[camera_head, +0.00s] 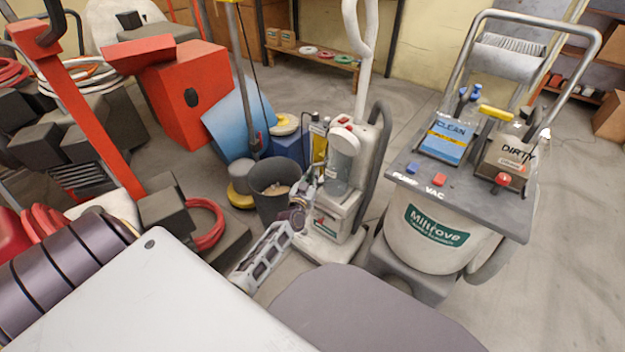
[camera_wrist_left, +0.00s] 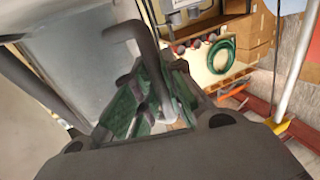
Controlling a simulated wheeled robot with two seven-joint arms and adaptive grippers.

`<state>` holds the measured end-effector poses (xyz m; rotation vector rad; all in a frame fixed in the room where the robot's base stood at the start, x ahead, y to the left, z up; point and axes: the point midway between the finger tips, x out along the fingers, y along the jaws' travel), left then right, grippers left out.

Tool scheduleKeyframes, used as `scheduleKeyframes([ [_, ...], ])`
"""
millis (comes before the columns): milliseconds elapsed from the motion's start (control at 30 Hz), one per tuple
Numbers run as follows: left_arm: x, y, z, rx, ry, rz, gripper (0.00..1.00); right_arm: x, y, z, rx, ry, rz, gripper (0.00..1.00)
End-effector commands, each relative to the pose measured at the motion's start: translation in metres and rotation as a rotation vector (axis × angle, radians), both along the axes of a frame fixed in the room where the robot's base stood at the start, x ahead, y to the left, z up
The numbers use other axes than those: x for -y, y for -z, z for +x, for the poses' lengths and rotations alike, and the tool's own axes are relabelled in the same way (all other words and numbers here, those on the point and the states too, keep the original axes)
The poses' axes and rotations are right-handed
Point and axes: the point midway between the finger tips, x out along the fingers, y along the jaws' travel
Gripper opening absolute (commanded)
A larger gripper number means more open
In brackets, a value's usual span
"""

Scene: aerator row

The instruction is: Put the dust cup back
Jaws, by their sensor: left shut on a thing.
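The dust cup (camera_head: 338,170) is a clear cylinder, upright against the front of the white upright vacuum (camera_head: 330,214), below its light-coloured top housing. I cannot tell whether it sits in its bay or stands slightly off it. My left gripper (camera_head: 308,186) reaches in from the lower left and is shut on the cup's near left side. The fingers hide the exact contact. My right gripper is not in view.
A dark bucket (camera_head: 270,188) stands close left of the vacuum, with bottles (camera_head: 319,140) behind. A grey carpet extractor (camera_head: 440,225) with CLEAN and DIRTY tanks stands close on the right. Red machines (camera_head: 185,88) fill the left. Open floor (camera_head: 575,230) lies at the far right.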

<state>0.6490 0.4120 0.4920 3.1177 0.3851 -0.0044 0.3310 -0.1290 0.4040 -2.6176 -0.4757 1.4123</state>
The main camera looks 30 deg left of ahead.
Motion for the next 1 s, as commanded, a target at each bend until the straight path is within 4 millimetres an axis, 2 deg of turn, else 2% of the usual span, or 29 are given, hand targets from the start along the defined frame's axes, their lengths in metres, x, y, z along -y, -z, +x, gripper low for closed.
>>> scheduleKeyframes([
  [133, -0.0008, 0.0054, -0.0014, -0.001, -0.001, 0.000, 0.00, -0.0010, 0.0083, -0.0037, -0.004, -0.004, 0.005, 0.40],
  [667, -0.0010, 0.0077, -0.0015, 0.000, -0.001, 0.001, 0.00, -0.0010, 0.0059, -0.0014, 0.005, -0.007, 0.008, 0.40],
  [700, -0.0008, 0.0083, -0.0019, -0.002, -0.001, 0.001, 0.17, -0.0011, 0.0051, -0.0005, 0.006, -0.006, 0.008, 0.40],
  [833, -0.0008, 0.0081, -0.0019, -0.002, -0.001, 0.001, 0.33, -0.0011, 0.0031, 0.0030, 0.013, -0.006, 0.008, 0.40],
  [1000, -0.0007, 0.0081, -0.0018, -0.002, -0.001, 0.001, 0.33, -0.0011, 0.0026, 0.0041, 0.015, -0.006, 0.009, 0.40],
])
